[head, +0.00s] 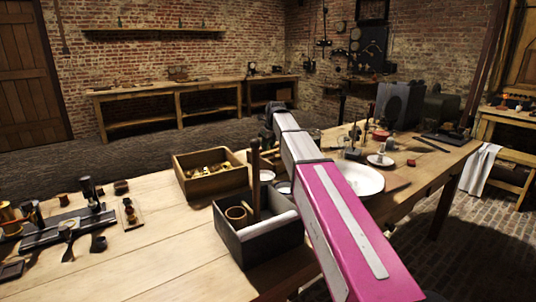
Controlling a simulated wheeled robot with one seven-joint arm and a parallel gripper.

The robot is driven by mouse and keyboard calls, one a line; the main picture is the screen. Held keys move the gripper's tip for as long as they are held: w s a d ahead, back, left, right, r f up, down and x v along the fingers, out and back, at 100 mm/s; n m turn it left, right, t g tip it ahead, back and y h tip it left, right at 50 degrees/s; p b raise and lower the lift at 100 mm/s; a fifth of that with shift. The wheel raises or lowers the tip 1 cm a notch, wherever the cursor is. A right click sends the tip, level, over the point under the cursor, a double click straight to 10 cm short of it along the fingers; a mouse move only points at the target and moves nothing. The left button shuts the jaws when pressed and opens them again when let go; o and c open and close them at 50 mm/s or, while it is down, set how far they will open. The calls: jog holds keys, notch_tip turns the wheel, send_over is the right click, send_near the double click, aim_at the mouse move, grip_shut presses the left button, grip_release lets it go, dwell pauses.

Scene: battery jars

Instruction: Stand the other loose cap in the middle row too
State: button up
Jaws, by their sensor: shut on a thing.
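My arm crosses the view from the lower right to a dark joint above the middle of the table. My gripper cannot be made out; the arm hides what is beyond and below that joint. I cannot tell which small piece is the loose cap. Small dark cap-like pieces lie at the left: one (121,187) at the back, one (99,243) nearer the front, and a reddish one (64,199). A wooden box (184,188) holds several brass pieces. A dark box (257,245) in front of it holds a round brown ring (237,213) and a pale roll. No rows can be made out clearly.
A long dark stand (62,232) with upright dark and brass cylinders is at the left. A small plate with a brass fitting (129,212) lies beside it. A white dish (360,177) is behind my arm. Bare tabletop (165,265) shows at front left.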

aim_at(268, 153)
notch_tip(268, 153, down, 4)
jog(key=shift+r, duration=0.1)
jog(key=shift+s+f, duration=0.1)
jog(key=shift+f, duration=0.15)
jog(key=shift+s+d+f, duration=0.1)
jog(key=shift+s+f, duration=0.05)
jog(key=shift+f, duration=0.4)
jog(key=o, duration=0.6)
jog(key=shift+r, duration=0.6)
jog(key=v, duration=1.2)
jog(key=shift+w+r, duration=0.1)
jog(key=shift+w, duration=0.15)
